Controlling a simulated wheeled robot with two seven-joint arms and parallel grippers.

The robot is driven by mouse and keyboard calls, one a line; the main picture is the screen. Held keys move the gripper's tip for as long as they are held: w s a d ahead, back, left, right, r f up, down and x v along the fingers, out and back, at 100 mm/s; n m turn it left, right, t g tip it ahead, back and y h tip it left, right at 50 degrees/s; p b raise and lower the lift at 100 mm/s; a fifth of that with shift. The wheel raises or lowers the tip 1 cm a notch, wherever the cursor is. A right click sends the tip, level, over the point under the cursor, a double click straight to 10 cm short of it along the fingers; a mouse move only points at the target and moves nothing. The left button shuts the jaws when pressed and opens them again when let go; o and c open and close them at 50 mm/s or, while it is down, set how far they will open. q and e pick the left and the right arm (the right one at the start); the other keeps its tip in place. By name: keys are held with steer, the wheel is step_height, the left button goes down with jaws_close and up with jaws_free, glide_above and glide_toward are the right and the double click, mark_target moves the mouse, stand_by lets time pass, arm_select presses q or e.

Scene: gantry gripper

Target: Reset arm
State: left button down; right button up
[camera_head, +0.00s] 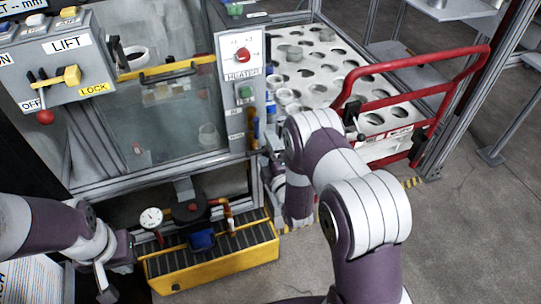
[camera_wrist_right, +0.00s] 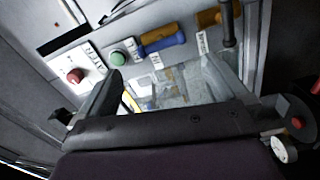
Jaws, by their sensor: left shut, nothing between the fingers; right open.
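My right arm, white and purple, reaches up from the bottom right in the head view. It bends in front of the machine's right post. My right gripper (camera_head: 268,168) is beside that post, mostly hidden by my arm. In the right wrist view my right gripper (camera_wrist_right: 165,90) has its two fingers wide apart with nothing between them. My left arm comes in at the lower left. My left gripper (camera_head: 110,284) is shut and empty, in front of the left end of the yellow box (camera_head: 220,262).
A grey machine with a glass tank (camera_head: 165,110) and a LIFT lever panel (camera_head: 60,65) stands ahead. The heater panel (camera_head: 241,62) is on its post. A red rail (camera_head: 420,90) fronts a white holed tray (camera_head: 335,110) at right. Grey floor (camera_head: 470,235) is clear at lower right.

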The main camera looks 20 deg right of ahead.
steer(key=s, duration=0.3)
steer(key=shift+s, duration=0.1)
stand_by(0.3)
